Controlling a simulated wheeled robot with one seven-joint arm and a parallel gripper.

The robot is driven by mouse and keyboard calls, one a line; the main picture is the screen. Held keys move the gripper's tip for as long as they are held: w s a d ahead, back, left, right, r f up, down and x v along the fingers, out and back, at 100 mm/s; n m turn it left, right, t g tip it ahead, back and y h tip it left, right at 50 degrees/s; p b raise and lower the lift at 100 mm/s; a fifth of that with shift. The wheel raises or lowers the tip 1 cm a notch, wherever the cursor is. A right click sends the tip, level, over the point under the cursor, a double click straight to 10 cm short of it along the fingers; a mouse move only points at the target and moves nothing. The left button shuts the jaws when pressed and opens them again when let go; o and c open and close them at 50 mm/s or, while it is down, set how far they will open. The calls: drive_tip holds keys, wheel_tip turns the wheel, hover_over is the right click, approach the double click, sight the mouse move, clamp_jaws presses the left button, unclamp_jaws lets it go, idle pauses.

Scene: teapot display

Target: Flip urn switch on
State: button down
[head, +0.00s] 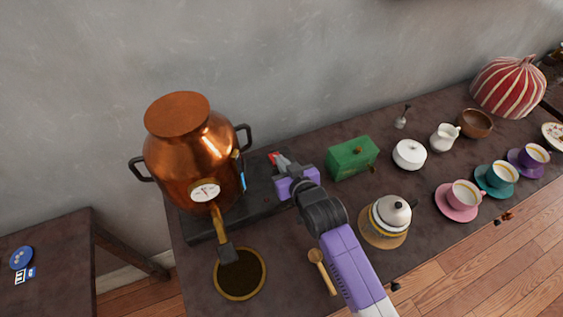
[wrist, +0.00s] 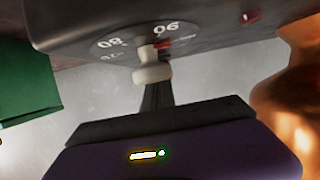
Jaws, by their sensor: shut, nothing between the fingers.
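The copper urn (head: 190,150) stands upright on a dark base (head: 262,200) at the left of the table. In the wrist view, the dark base (wrist: 215,30) shows upside down, with a dial marked 80 and 90. A pale knob-shaped switch (wrist: 152,68) sticks out beside the dial, with a small red part by it. My gripper (head: 284,166) is at the right end of the base. Its shut, empty fingers (wrist: 157,95) point at the pale switch and overlap it in the wrist view. I cannot tell whether they touch it.
A green box (head: 352,158) stands just right of my gripper. A white-lidded teapot (head: 391,214) and a wooden spoon (head: 321,271) are near my arm. A round dark drain (head: 240,273) lies below the urn's tap. Cups and saucers stand farther right.

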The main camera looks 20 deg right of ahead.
drive_tip(key=shift+s+f+b, duration=0.1)
drive_tip(key=shift+f+b, duration=0.45)
drive_tip(key=shift+f, duration=0.05)
drive_tip(key=shift+r+t, duration=0.25)
drive_tip(key=shift+t, duration=0.05)
drive_tip(key=shift+r, duration=0.1)
drive_tip(key=shift+r+p, duration=0.75)
drive_tip(key=shift+p, duration=0.1)
